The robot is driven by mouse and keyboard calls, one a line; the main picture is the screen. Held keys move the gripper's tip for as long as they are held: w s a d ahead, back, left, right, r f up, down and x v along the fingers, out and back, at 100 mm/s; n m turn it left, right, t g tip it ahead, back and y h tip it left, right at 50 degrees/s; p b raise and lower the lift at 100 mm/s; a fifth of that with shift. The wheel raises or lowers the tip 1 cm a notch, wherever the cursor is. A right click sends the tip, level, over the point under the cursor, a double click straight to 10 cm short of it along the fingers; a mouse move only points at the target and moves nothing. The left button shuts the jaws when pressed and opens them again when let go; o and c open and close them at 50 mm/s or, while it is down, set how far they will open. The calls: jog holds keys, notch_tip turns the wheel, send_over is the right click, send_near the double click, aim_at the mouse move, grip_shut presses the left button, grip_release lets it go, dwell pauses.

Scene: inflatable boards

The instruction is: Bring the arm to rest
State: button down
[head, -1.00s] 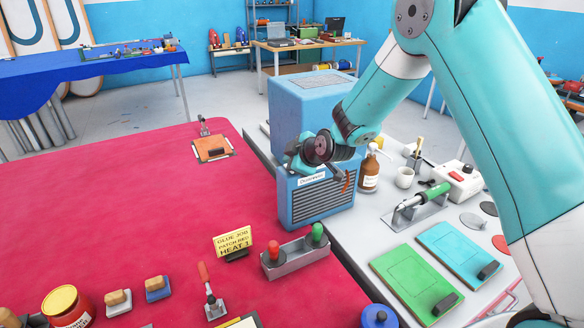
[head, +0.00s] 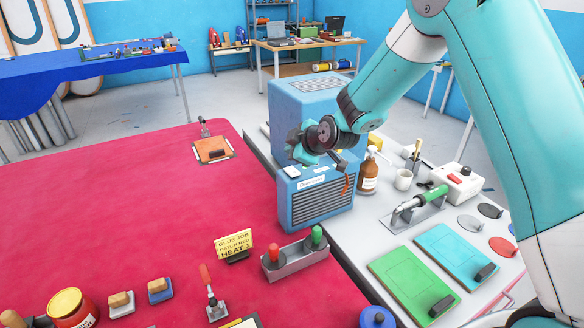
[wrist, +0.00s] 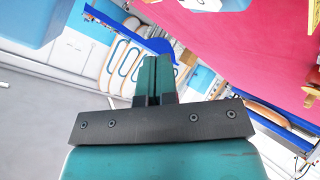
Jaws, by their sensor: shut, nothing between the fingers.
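My gripper (wrist: 153,68) shows in the wrist view with its two teal fingers together and nothing between them. The dark crossbar with screws lies below them in that view. In the head view my teal arm reaches in from the upper right, and its wrist end is in front of the larger blue box and above the front of the blue grilled machine (head: 316,203). The fingers cannot be made out clearly there. A gap between the wrist and the machine's top is hard to judge.
A brown spray bottle (head: 368,175), a white cup (head: 403,179) and a green-handled tool (head: 432,193) stand right of the machine. A grey tray with red and green handles (head: 297,257) stands in front. The red table (head: 120,215) is widely clear at left.

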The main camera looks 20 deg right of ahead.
jog(key=shift+s+r, duration=0.1)
jog(key=shift+r, duration=0.5)
jog(key=s+a+r+m+g+y, duration=0.1)
jog(key=s+a+r+m+g, duration=0.2)
jog(key=s, duration=0.6)
jog(key=s+a+r+g, duration=0.25)
jog(key=s+r, duration=0.25)
jog(key=s, duration=0.4)
jog(key=s+d+r+m+g+b, duration=0.1)
jog(key=s+r+m+g, duration=0.1)
jog(key=s, duration=1.9)
jog(key=shift+s+d+m+g+h, duration=0.15)
jog(key=shift+m+g+h, duration=0.25)
jog(key=shift+m+g, duration=0.65)
